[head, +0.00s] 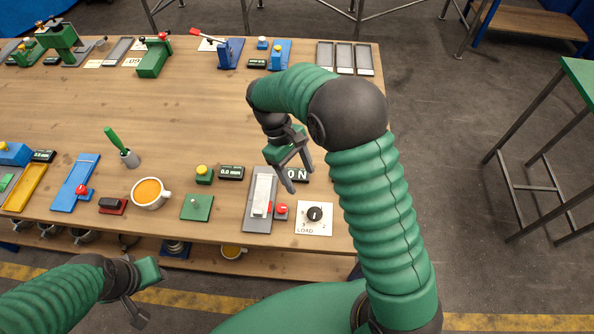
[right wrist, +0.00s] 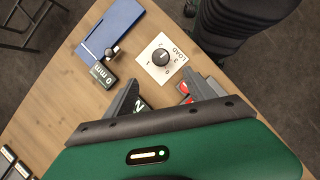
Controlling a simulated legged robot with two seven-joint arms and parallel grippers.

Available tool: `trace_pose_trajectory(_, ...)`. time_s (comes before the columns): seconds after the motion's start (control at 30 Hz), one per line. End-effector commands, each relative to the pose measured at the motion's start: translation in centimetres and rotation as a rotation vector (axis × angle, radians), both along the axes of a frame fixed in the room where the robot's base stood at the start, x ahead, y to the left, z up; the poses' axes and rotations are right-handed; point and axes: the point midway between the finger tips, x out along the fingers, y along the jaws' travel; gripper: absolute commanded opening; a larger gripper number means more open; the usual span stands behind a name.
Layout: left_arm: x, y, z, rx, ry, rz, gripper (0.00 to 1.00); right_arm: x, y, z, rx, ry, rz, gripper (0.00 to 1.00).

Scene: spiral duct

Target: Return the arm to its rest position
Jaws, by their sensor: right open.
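My right gripper (head: 299,181) is open and empty above the front right part of the wooden table (head: 225,120). The red button (head: 281,208) lies below, partly hidden by a finger in the wrist view. My left gripper (head: 143,292) is at the lower left, in front of the table edge; its jaw opening is unclear.
A LOAD dial (head: 314,218) and a grey slide device (head: 262,195) lie near the right gripper. An orange-filled cup (head: 150,193) and a green-handled tool in a holder (head: 129,157) stand farther left. The middle of the table is mostly clear.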

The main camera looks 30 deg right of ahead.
Motion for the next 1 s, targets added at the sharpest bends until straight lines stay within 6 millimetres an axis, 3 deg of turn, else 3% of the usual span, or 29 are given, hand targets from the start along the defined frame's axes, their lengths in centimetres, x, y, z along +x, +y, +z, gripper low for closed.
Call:
trace_pose_trajectory(0.2,0.0,0.0,-0.2,0.000,0.000,0.000,0.36,0.6,0.3,1.7,0.000,0.000,0.001,0.64)
trace_pose_trajectory(0.67,0.0,0.0,-0.2,0.000,0.000,0.000,0.36,0.3,0.3,1.6,0.003,-0.018,-0.010,0.64)
trace_pose_trajectory(0.77,0.0,0.0,-0.3,0.000,0.000,0.000,0.36,-1.0,0.6,1.6,0.021,-0.105,-0.058,0.64)
trace_pose_trajectory(1.0,0.0,0.0,-0.7,0.000,0.000,0.000,0.36,-7.2,1.8,0.7,0.103,-0.463,-0.309,0.64)
